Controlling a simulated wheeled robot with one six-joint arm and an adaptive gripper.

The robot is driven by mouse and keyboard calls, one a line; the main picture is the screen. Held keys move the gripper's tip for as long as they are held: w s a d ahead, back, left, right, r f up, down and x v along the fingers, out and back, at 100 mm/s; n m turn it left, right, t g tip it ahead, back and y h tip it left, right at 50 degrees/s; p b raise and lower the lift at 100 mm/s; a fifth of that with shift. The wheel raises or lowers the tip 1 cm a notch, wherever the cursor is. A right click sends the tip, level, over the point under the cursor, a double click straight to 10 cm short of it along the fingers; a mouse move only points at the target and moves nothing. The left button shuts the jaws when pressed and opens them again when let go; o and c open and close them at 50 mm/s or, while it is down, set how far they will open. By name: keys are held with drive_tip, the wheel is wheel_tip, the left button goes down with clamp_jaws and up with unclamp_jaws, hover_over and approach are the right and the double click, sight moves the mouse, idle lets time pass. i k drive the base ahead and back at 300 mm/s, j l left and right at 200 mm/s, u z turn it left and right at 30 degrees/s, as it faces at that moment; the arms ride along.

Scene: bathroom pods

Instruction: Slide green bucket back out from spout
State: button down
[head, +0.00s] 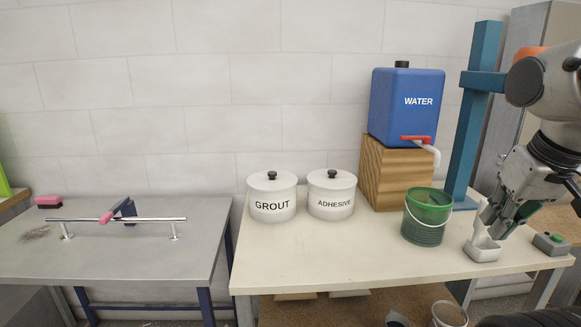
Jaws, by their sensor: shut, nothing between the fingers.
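The green bucket (427,226) stands upright on the cream table, its thin handle hanging down over its near side. The white spout (436,154) of the blue water tank (406,105) curves down above the bucket's rim, with a gap between them. A red tap lever (416,139) lies level along the tank's lower front. My gripper (492,222) is at the right, apart from the bucket, pointing down and left. It is shut and empty, close by a pale scoop-like holder (483,252); whether they touch I cannot tell.
The tank sits on a wooden block (386,175). White grout (272,197) and adhesive (331,195) jars stand to the left. A blue post (471,130) rises behind. A small grey box (551,244) with a green button is at right. The table's front left is clear.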

sight(426, 217)
drive_tip(key=i+l, duration=0.15)
drive_tip(key=l, duration=0.25)
drive_tip(key=i+l, duration=0.1)
drive_tip(key=l, duration=0.35)
drive_tip(key=i+l, duration=0.15)
drive_tip(key=l, duration=0.25)
drive_tip(key=i+l, duration=0.15)
drive_tip(key=l, duration=0.25)
drive_tip(key=u, duration=0.05)
